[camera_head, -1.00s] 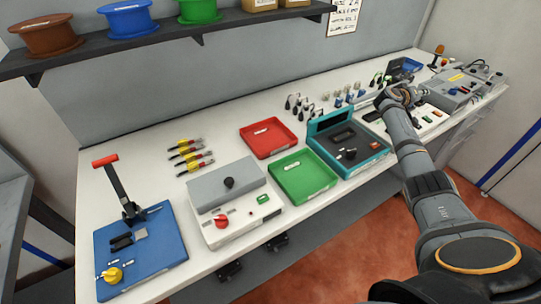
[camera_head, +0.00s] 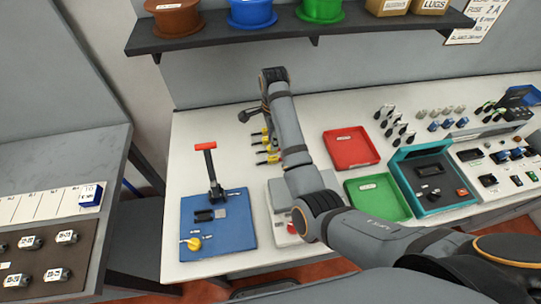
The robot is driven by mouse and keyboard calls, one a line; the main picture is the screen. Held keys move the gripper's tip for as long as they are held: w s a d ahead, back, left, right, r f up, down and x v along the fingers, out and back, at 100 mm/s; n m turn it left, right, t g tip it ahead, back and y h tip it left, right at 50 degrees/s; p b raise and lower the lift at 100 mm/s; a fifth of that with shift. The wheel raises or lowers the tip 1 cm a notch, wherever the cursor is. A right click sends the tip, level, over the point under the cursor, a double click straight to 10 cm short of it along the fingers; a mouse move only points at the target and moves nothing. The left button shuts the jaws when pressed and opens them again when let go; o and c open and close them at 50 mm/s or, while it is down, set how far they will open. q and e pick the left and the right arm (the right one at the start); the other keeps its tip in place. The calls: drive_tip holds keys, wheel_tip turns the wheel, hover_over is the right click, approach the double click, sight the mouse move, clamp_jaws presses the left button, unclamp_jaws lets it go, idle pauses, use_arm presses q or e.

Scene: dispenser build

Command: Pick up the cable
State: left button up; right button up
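Short yellow-handled pieces, which look like the cables (camera_head: 259,140), lie in a row on the white bench left of the red tray. Another of them (camera_head: 268,159) lies nearer the front, and my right arm hides part of the row. My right gripper (camera_head: 252,114) is at the far end of my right arm, above the back of the bench, just behind the row. Its dark fingers are small and seen from behind, so I cannot tell whether they are open or whether they touch a cable. My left gripper is out of view.
A blue fixture (camera_head: 222,240) with a red-handled lever stands in front left. A red tray (camera_head: 351,148), a green tray (camera_head: 376,197) and a teal case (camera_head: 432,178) lie to the right. A shelf (camera_head: 310,30) with spools overhangs the back. A side table (camera_head: 60,165) stands left.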

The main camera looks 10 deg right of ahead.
hover_over(274, 158)
drive_tip(key=f, duration=0.4)
drive_tip(key=shift+w+f+p, duration=0.15)
drive_tip(key=shift+w+p, duration=0.05)
drive_tip(key=shift+p, duration=0.2)
drive_tip(key=shift+w+a+f, duration=0.1)
drive_tip(key=shift+f, duration=0.25)
drive_tip(key=shift+f+p, duration=0.25)
drive_tip(key=shift+p, duration=0.05)
drive_tip(key=f, duration=0.1)
drive_tip(key=f+p, duration=0.1)
drive_tip(key=f, duration=0.2)
drive_tip(key=shift+s, duration=0.25)
drive_tip(key=shift+f, duration=0.35)
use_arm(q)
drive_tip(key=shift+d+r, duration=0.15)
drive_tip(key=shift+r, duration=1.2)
use_arm(e)
clamp_jaws()
